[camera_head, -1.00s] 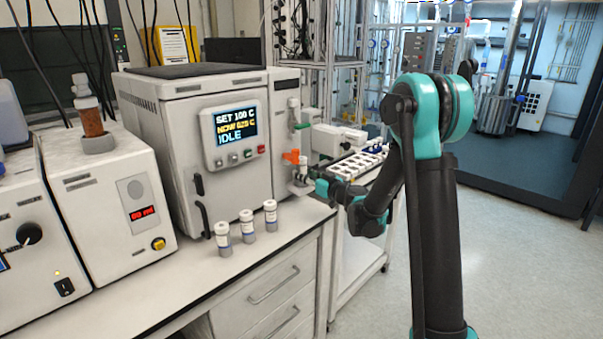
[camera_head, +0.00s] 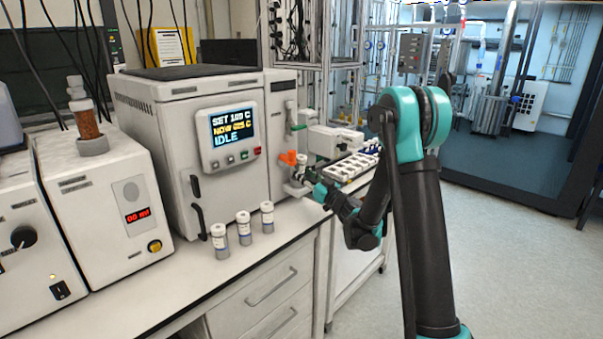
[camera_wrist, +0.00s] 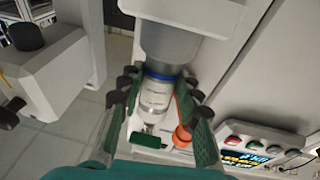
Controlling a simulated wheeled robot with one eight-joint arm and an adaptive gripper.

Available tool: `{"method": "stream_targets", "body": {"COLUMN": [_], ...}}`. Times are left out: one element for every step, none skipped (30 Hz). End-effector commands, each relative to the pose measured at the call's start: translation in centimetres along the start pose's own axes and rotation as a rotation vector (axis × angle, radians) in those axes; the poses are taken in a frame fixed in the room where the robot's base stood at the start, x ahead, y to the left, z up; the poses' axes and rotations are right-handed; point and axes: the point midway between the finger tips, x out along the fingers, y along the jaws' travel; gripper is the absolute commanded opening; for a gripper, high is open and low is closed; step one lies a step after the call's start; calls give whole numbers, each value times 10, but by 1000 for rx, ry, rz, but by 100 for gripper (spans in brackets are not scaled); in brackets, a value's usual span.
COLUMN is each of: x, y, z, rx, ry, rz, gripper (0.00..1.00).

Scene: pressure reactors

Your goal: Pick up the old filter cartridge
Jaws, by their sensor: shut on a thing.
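My gripper (camera_wrist: 160,85) is shut on a clear-and-white cartridge (camera_wrist: 155,97) with a blue band, its green fingers on either side of it. In the wrist view the cartridge's banded end is at a grey cylindrical housing (camera_wrist: 168,45); I cannot tell whether it is still seated there. In the head view my gripper (camera_head: 300,188) is at the right side of the oven-like reactor unit, below an orange valve handle (camera_head: 288,158). The cartridge is small and mostly hidden there. The orange handle also shows beside the right finger in the wrist view (camera_wrist: 182,136).
Three white-capped vials (camera_head: 244,230) stand on the bench in front of the reactor unit (camera_head: 190,130), whose display reads IDLE. A white tray (camera_head: 347,168) with slots stands behind my forearm. A green handle (camera_wrist: 149,140) is close to the fingers.

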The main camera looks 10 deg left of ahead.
Motion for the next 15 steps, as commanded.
{"method": "stream_targets", "body": {"x": [-1, -1, -2, -2, -3, -3, -4, -4, -5, -5, -6, -7, -7, -8, -8], "y": [0, 0, 0, 0, 0, 0, 0, 0, 0, 0, 0, 0, 0, 0, 0], "z": [1, 1, 1, 1, 1, 1, 1, 1, 1, 1, -4, -9, -12, -14, -19], "rx": [2, 1, 1, 1, 1, 2, 1, 1, 1, 0, 1, 0, 0, -1, -1], "ry": [21, 34, 51, 63, 75, 91, 103, 114, 130, 141, 142, 140, 139, 139, 139], "rz": [0, 0, 1, 0, -1, -1, 0, 0, 0, 0, 1, 1, 1, 1, 1], "gripper": [0, 0, 0, 0, 0, 0, 0, 0, 0, 0, 0, 0, 0, 0, 0]}}
